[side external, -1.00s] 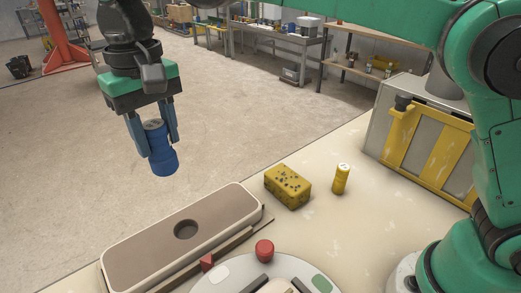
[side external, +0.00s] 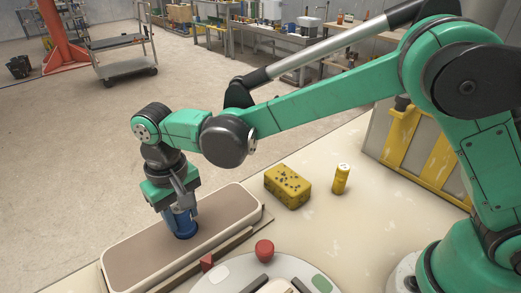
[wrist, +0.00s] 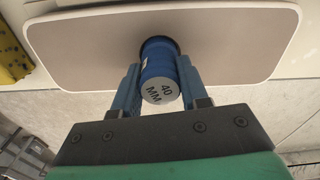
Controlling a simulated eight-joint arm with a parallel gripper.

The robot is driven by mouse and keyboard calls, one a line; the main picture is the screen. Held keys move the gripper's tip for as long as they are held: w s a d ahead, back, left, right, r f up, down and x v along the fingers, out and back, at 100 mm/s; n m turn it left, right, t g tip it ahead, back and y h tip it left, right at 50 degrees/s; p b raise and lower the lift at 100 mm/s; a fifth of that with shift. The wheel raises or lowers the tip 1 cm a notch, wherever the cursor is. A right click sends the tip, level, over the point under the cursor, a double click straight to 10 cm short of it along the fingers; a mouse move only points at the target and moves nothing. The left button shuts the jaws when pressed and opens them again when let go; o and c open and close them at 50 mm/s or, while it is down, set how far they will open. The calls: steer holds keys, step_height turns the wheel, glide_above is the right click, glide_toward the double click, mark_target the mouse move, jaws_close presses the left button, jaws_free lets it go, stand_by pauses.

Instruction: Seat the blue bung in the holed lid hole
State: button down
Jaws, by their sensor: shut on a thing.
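The blue bung (side external: 183,226) is upright between the fingers of my gripper (side external: 180,212), low over the holed lid (side external: 133,254). In the wrist view the bung (wrist: 159,72) shows a grey end marked "40 MM". My gripper (wrist: 160,88) is shut on it there, one finger on each side. The bung's far end meets the dark hole in the lid (wrist: 90,45). The bung hides most of the hole, and I cannot tell how deep it sits.
A yellow speckled block (side external: 288,186) and a small yellow cylinder (side external: 341,179) stand right of the lid. A round turntable (side external: 234,275) with a red knob (side external: 264,249) is in front. A grey and yellow cabinet (side external: 415,145) stands behind at right.

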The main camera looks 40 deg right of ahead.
steer(key=shift+f, duration=0.1)
steer(key=shift+c, duration=2.3)
jaws_free()
step_height(320, 180, up, 11)
steer(key=shift+r, duration=0.15)
steer(key=s+d+r+t+y, duration=0.1)
steer(key=d+r+t, duration=0.15)
steer(key=d, duration=0.85)
steer(key=s+d+f+t, duration=0.2)
steer(key=s+d, duration=0.1)
steer(key=d, duration=0.2)
steer(key=s+d+f+m+t+h, duration=0.1)
steer(key=s+d+f+t, duration=0.1)
steer(key=d, duration=0.4)
steer(key=shift+s+d+f+t, duration=0.3)
steer(key=shift+s+f, duration=0.55)
steer(key=shift+s, duration=0.4)
